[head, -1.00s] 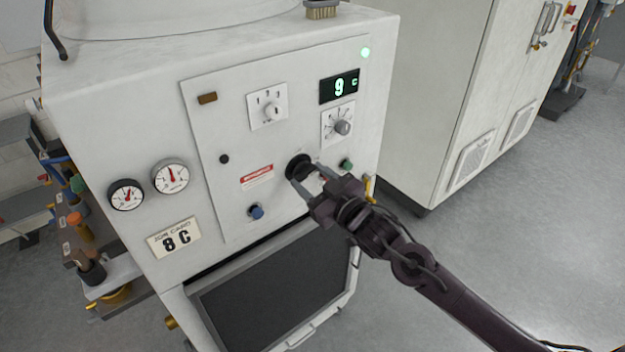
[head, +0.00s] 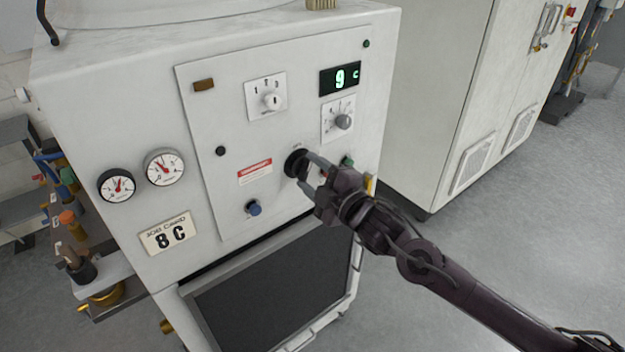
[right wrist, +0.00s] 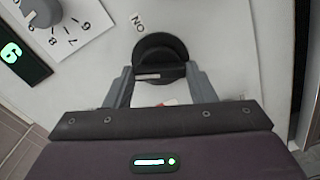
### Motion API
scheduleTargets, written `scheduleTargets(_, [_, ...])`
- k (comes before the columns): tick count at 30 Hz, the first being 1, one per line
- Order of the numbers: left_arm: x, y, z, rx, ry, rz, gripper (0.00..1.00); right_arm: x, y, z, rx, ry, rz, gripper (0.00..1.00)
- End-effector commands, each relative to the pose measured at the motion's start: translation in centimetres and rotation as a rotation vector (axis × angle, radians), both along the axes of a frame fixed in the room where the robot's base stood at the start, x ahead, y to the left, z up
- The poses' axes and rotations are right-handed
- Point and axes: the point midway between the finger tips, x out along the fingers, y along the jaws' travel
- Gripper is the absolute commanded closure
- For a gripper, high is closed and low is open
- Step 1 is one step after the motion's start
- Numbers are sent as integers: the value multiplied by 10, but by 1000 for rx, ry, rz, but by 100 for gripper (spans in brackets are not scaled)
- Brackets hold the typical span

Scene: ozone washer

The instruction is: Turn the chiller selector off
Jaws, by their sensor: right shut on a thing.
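The black rotary selector (head: 295,162) sits low on the right half of the panel on the white washer cabinet. My right gripper (head: 308,171) is shut on it, one finger on each side. In the right wrist view the selector (right wrist: 160,47) has a raised grip with a white line, and the grip lies between the fingers. An "ON" label (right wrist: 138,22) is beside its rim; any other label there is hidden. A dark green lamp (head: 366,44) is at the panel's upper right. My left gripper is out of view.
A grey dial (head: 343,121) and a white selector (head: 271,101) sit above. A blue button (head: 254,208) is lower left and a green button (head: 347,161) is close behind my gripper. Open floor lies right.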

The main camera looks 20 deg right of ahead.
Motion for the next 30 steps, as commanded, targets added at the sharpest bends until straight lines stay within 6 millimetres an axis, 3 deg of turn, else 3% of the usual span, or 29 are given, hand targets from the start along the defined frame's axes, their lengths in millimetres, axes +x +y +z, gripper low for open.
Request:
scheduleTargets(15, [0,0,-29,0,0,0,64,0,1,-2,-327,-117,2,73])
scheduleTargets(30, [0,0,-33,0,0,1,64,0,1,-1,-392,-140,2,73])
